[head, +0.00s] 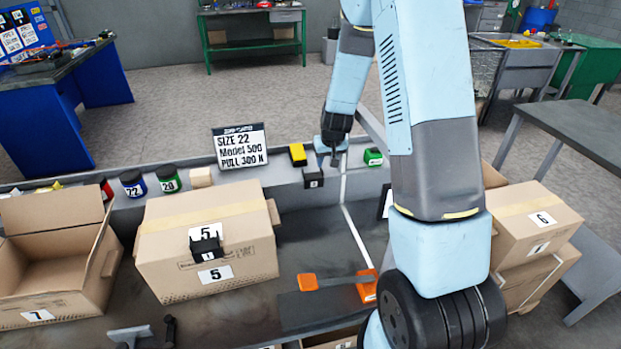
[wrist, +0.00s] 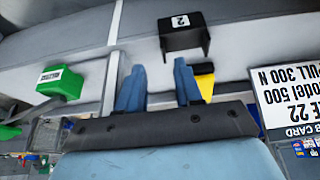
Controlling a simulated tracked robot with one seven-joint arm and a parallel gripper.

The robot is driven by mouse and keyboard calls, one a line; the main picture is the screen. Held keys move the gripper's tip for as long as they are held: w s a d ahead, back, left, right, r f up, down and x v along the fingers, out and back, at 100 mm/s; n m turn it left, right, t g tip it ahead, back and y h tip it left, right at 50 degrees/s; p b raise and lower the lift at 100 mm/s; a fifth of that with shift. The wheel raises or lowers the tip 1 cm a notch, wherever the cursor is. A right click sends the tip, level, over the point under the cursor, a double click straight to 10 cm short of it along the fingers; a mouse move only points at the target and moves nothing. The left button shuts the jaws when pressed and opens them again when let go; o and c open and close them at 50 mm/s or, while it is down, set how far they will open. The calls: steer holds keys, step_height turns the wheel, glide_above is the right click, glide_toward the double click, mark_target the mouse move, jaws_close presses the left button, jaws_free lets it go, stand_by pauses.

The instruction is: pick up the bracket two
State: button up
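Bracket two, a small black bracket with a white label reading 2, sits on the grey ledge (head: 270,172) in the head view (head: 313,182). It also shows near the top of the wrist view (wrist: 183,36), upside down there. My gripper (head: 333,160) hangs just above and slightly to the right of the bracket in the head view. In the wrist view my gripper (wrist: 159,68) has its two blue fingers apart with nothing between them. The bracket lies beyond the fingertips, off toward the right finger, and appears apart from them.
A yellow and black item (head: 298,154) stands close behind the bracket. A green item (head: 372,157) and a sign card (head: 240,146) flank it on the ledge. A black bracket labelled 1 (head: 206,246) is at carton 5 (head: 170,270). Open carton 7 (head: 60,285) stands left.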

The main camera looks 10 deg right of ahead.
mark_target(313, 178)
steer(key=shift+w+a+x, duration=0.1)
steer(key=shift+w+x, duration=0.05)
steer(key=shift+x, duration=1.25)
steer(key=shift+w+a+x, duration=0.1)
steer(key=shift+x, duration=1.25)
steer(key=shift+r, duration=0.1)
jaws_close()
